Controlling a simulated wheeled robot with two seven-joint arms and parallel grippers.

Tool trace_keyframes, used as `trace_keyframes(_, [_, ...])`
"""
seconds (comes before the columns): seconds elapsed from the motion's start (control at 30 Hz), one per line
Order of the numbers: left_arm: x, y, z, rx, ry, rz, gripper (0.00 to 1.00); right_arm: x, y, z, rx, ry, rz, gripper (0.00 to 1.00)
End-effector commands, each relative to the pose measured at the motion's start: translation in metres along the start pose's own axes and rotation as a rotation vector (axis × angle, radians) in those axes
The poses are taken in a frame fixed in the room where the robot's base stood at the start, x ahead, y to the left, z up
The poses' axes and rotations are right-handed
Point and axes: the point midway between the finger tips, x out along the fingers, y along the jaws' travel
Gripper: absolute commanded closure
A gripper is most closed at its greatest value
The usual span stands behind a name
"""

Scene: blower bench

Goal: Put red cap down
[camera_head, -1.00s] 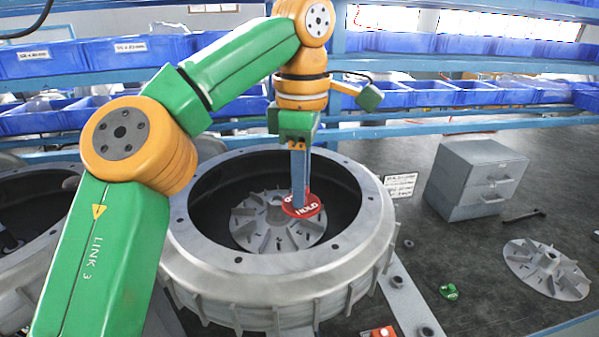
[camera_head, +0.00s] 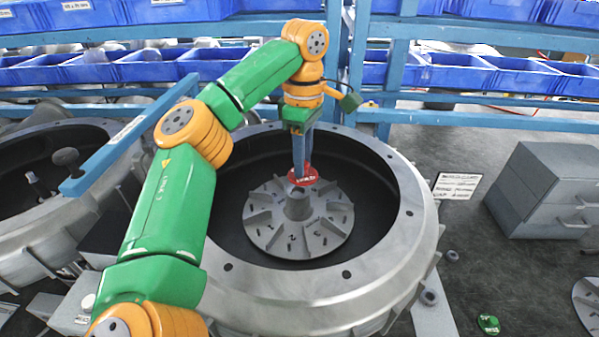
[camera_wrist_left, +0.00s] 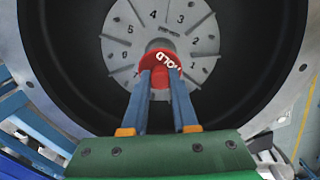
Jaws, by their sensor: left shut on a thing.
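The red cap (camera_head: 304,176), a round disc with white lettering, is held between the fingertips of my left gripper (camera_head: 301,166). In the head view it appears just above and behind the hub of the grey finned impeller (camera_head: 278,229), inside the large round metal housing (camera_head: 231,284). In the left wrist view my left gripper (camera_wrist_left: 160,75) is shut on the red cap (camera_wrist_left: 158,66), whose lettering reads HOLD. The cap covers part of the hub of the numbered impeller (camera_wrist_left: 193,40). I cannot tell the exact gap between cap and hub. My right gripper is not in view.
A green cap (camera_head: 488,323) lies on the dark bench at the lower right. A grey drawer box (camera_head: 545,190) and a small sign (camera_head: 456,186) stand at the right. A second housing (camera_head: 50,215) is at the left. Blue shelf bins (camera_head: 460,72) line the back.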

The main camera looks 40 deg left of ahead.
Motion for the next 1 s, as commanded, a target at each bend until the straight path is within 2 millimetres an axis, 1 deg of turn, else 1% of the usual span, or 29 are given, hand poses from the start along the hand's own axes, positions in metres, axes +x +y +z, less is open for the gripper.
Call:
trace_keyframes(0.13, [0.016, 0.003, -0.011, -0.002, 0.001, -0.004, 1.00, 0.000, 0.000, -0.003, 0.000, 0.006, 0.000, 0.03])
trace_keyframes(0.2, [0.029, 0.003, -0.009, 0.006, 0.001, -0.007, 1.00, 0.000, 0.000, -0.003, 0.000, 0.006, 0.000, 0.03])
trace_keyframes(0.3, [0.040, 0.003, -0.010, 0.001, 0.001, -0.004, 1.00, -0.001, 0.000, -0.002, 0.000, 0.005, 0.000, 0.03])
trace_keyframes(0.63, [0.044, 0.004, -0.010, 0.000, 0.000, 0.001, 1.00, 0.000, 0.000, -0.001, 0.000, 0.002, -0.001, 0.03])
trace_keyframes(0.67, [0.044, 0.004, -0.010, 0.000, 0.000, 0.001, 0.70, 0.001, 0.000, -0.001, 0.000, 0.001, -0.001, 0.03])
trace_keyframes(0.7, [0.044, 0.004, -0.010, -0.001, 0.000, 0.001, 0.59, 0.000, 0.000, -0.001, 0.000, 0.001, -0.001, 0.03])
trace_keyframes(0.77, [0.044, 0.004, -0.010, 0.000, 0.000, 0.001, 0.43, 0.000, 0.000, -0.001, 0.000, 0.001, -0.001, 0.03])
trace_keyframes(1.0, [0.043, 0.004, -0.009, 0.000, 0.000, 0.001, 0.43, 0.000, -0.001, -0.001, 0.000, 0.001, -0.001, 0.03])
